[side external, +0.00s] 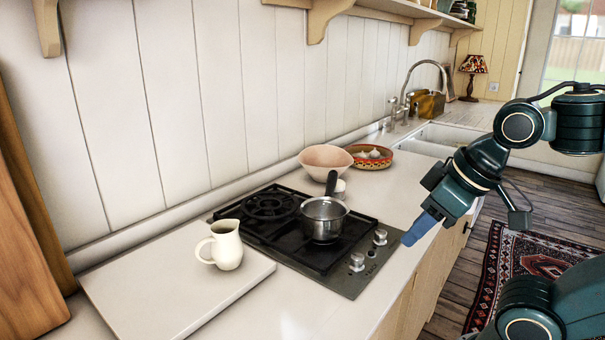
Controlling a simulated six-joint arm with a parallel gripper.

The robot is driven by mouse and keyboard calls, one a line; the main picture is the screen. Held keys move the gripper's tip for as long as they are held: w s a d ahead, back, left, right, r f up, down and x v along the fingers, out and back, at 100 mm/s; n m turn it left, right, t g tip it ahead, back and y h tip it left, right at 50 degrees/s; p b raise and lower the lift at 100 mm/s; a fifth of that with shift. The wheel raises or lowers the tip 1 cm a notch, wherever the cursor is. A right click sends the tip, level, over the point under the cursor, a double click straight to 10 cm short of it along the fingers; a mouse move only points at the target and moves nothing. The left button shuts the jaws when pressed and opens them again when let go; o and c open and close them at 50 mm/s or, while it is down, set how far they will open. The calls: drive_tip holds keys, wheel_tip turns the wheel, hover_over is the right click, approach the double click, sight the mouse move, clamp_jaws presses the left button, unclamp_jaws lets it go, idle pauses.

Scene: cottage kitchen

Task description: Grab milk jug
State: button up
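A cream milk jug (227,247) stands upright at the right edge of a pale board on the counter, in the side external view. Its handle points left and its spout is at the top. My gripper (412,237) is over the counter's front edge, to the right of the stove and well apart from the jug. Its blue fingers point down and left. From this angle the fingers overlap, so I cannot tell whether they are open or shut. I see nothing held in them.
A black gas stove (275,225) with a steel saucepan (323,222) lies between my gripper and the jug. The pan's dark handle sticks up. A pink bowl (325,158) and a patterned bowl (372,163) stand behind. The pale board (150,290) is clear left of the jug.

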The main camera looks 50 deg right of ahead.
idle(0.5)
drive_tip(key=w+a+r+n+y, duration=0.2)
drive_tip(key=w+a+r+n, duration=0.25)
drive_tip(key=w, duration=0.55)
drive_tip(key=n+g+y, duration=0.2)
drive_tip(key=n+g, duration=0.3)
drive_tip(key=n, duration=0.7)
hover_over(202, 241)
drive_tip(key=d, duration=0.3)
drive_tip(key=f, duration=0.9)
drive_tip(key=shift+s+a+f, duration=0.2)
drive_tip(key=shift+s+f, duration=0.1)
drive_tip(key=shift+w+f+n+y, duration=0.2)
drive_tip(key=shift+f+n+y, duration=0.05)
drive_tip(key=shift+f+y, duration=0.1)
drive_tip(key=shift+a, duration=0.1)
drive_tip(key=shift+x, duration=1.25)
